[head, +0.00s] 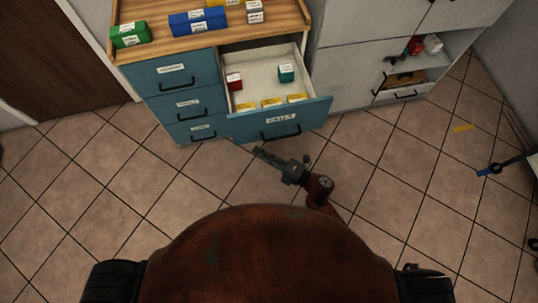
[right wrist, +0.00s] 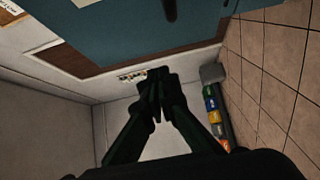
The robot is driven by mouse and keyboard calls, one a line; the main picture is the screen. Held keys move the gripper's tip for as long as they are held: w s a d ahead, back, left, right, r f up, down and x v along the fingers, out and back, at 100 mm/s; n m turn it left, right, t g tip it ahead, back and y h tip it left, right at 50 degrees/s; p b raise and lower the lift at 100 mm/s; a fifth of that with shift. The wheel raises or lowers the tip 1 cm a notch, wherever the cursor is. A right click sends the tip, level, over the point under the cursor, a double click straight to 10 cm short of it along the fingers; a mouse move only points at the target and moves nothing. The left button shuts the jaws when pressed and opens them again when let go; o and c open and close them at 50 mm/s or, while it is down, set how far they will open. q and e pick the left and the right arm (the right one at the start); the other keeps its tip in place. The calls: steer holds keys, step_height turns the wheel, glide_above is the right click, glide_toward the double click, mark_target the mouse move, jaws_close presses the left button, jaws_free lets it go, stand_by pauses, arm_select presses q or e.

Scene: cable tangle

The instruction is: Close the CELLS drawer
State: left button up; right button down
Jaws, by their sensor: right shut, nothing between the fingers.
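The CELLS drawer (head: 305,115) is pulled out from the top right of a blue-green drawer unit, with its white label and dark handle (head: 281,131) facing me. Inside it are a small red box (head: 234,82), a teal box (head: 286,73) and several yellow boxes (head: 271,102) along the front. My right gripper (head: 259,152) is just in front of and below the drawer front, apart from the handle in the head view. Its fingers are together and empty. In the right wrist view the closed fingertips (right wrist: 155,78) are below a blue-green panel (right wrist: 130,28). My left gripper is not in view.
Green (head: 130,34) and blue (head: 198,22) boxes stand on the wooden top. Three shut drawers (head: 185,103) are stacked left of the open one. A grey cabinet with an open shelf (head: 418,62) is at right. The tiled floor in front is mostly clear.

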mark_target(241, 133)
steer(key=shift+w+a+b, duration=0.2)
steer(key=shift+w+a, duration=0.45)
steer(key=shift+w, duration=0.3)
steer(key=shift+w+a+b, duration=0.2)
steer(key=shift+w+a, duration=0.5)
steer(key=shift+w, duration=0.25)
steer(key=shift+w+a+b, duration=0.2)
steer(key=shift+w+a, duration=0.45)
steer(key=shift+w, duration=0.3)
